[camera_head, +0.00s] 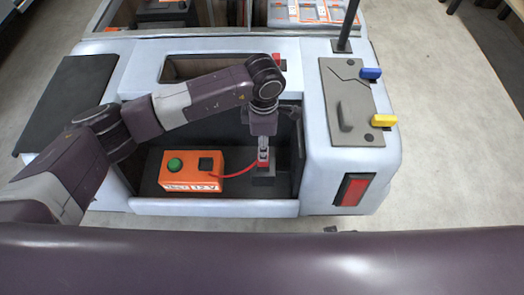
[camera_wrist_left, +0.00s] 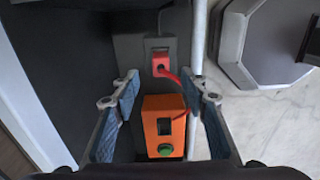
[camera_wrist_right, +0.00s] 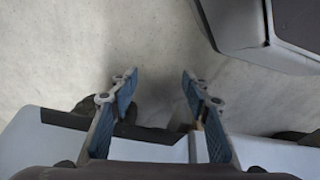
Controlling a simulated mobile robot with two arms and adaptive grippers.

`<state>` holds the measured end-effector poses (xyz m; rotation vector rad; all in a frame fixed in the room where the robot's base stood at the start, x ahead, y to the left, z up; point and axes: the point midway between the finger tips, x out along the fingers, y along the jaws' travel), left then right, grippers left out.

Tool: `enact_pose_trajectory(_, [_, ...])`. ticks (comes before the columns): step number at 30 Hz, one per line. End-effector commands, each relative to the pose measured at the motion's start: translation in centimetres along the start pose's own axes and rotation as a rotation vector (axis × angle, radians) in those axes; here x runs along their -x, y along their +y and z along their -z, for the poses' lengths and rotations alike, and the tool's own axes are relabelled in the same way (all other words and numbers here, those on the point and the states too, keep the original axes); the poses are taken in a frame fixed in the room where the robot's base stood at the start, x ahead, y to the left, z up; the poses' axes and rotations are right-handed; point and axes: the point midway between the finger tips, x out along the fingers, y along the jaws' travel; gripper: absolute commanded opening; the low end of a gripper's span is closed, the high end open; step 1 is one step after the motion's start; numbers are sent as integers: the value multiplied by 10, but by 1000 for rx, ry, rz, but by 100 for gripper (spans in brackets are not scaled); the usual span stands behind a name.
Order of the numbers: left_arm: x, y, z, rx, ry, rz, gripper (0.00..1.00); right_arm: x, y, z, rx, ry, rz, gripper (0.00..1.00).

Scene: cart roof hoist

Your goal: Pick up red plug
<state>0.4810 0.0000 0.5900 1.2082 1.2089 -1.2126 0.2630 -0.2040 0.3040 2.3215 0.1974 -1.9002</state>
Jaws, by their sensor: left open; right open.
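The red plug (camera_wrist_left: 161,64) sits in a dark grey socket block (camera_wrist_left: 159,45) in the left wrist view, with a red cable running from it to the orange test box (camera_wrist_left: 164,128). In the head view the plug (camera_head: 263,163) is partly hidden under my left gripper (camera_head: 263,150). My left gripper is open, pointing down into the cart's open bay just above the plug. In the left wrist view its fingers (camera_wrist_left: 161,84) stand on either side of the plug's line, not closed on it. My right gripper (camera_wrist_right: 158,82) is open and empty, away from the plug.
The orange box (camera_head: 192,171) with a green button stands left of the plug. The bay's front lip (camera_head: 215,208) and right wall are close. A panel with blue (camera_head: 371,73) and yellow (camera_head: 383,120) levers is on the right. Pale floor shows below my right gripper.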

Motion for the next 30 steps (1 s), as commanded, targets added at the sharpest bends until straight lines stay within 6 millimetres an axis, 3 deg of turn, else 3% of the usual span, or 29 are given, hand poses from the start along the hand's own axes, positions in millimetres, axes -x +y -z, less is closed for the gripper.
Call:
enact_pose_trajectory(16, [-70,0,1,3,2,3,41,17,1,16,-2,14,-1,44])
enact_pose_trajectory(26, [-76,1,1,1,1,1,40,21,1,18,-3,15,-2,44])
enact_pose_trajectory(30, [-76,1,1,1,1,1,24,21,1,18,-3,15,-2,44])
